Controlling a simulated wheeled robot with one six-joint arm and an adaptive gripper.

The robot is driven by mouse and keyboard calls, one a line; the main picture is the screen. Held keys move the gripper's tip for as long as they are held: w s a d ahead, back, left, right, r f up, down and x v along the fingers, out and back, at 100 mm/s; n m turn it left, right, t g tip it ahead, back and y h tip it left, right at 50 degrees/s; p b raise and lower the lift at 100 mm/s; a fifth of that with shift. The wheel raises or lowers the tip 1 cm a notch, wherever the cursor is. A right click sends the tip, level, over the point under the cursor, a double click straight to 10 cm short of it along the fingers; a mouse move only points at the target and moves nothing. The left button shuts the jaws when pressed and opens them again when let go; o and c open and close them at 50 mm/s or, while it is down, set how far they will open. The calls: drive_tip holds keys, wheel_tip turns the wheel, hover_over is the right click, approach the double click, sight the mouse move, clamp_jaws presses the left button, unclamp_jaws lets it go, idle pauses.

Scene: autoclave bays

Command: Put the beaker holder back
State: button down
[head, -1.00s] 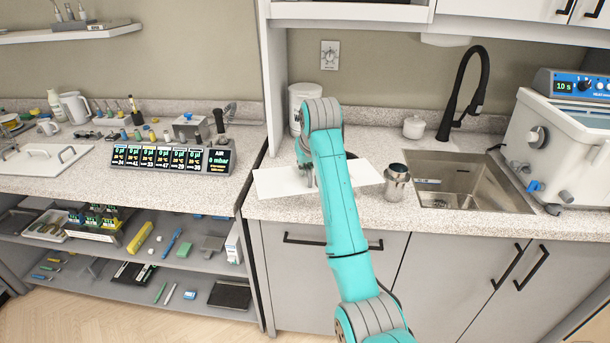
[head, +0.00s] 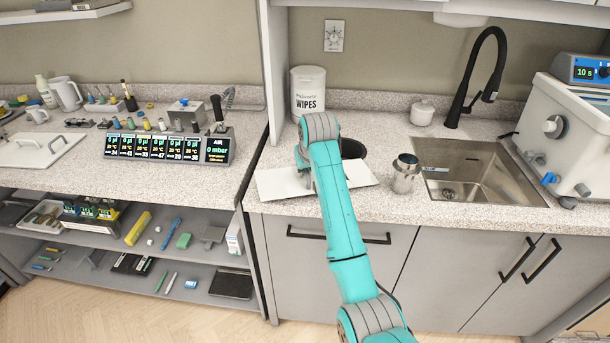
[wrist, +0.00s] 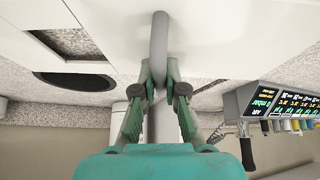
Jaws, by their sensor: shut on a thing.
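The beaker holder seems to be the flat white plate (head: 275,183) with a grey bar handle (wrist: 158,45). In the head view it spans level at the front of the middle counter, partly behind my arm; whether it touches the counter I cannot tell. In the wrist view the white plate (wrist: 215,35) fills the top, with a rectangular cut-out at left showing speckled counter. My gripper (wrist: 158,78) is shut on the grey handle, one finger on each side. In the head view my arm mostly hides the gripper.
A metal beaker (head: 405,174) stands right of the plate, close to the sink (head: 478,182). A dark round opening or bin (head: 353,148) and a wipes tub (head: 308,91) are behind. A white bath unit (head: 560,135) stands far right. A display rack (head: 168,147) is on the left counter.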

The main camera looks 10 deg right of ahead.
drive_tip(key=shift+f, duration=0.95)
drive_tip(key=c, duration=1.2)
unclamp_jaws()
drive_tip(key=v, duration=1.2)
